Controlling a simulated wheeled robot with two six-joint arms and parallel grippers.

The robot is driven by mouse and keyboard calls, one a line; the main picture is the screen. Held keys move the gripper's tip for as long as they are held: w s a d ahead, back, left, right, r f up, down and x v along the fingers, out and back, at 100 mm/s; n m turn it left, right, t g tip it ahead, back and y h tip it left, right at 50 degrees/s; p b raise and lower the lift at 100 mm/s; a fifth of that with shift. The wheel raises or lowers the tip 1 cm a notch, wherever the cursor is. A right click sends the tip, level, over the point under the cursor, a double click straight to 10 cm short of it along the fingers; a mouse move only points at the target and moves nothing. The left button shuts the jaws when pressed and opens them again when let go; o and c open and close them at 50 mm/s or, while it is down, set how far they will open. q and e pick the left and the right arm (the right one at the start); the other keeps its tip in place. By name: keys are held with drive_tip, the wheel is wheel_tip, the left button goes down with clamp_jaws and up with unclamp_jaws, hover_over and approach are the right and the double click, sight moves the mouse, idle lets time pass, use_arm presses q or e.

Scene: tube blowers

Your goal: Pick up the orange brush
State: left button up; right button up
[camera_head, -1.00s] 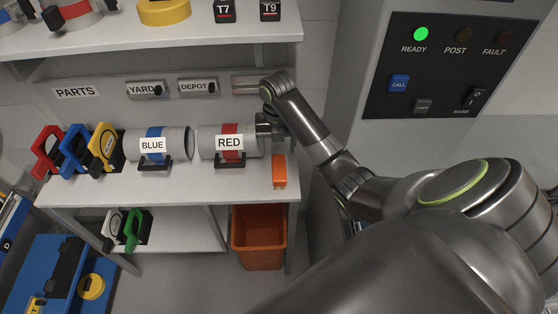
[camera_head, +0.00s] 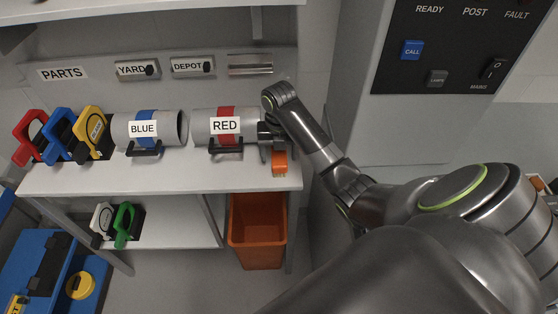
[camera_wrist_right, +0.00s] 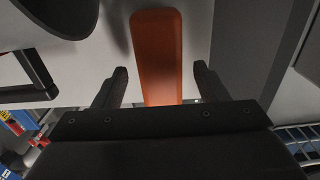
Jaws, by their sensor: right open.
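The orange brush (camera_head: 280,162) lies near the right end of the shelf in the head view, just right of the RED tube. In the right wrist view the brush (camera_wrist_right: 157,60) stretches up from between my open fingers, with bare space to each side of it. My right gripper (camera_head: 275,140) is at the brush, its fingers partly hidden in the head view; in the right wrist view the right gripper (camera_wrist_right: 158,82) is open, its two dark fingertips left and right of the brush. I cannot tell the height gap. My left gripper is not in view.
The RED tube (camera_head: 205,124) stands close left of my right gripper, with the BLUE tube (camera_head: 170,122) beyond it. A grey cabinet with a button panel (camera_head: 450,45) rises right of the shelf. An orange bin (camera_head: 257,232) sits below. The shelf's front strip (camera_head: 150,182) is clear.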

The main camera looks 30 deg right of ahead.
sight(279, 154)
drive_tip(key=shift+f, duration=1.35)
drive_tip(key=c, duration=1.1)
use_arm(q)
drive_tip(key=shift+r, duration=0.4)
use_arm(e)
drive_tip(key=shift+r, duration=0.1)
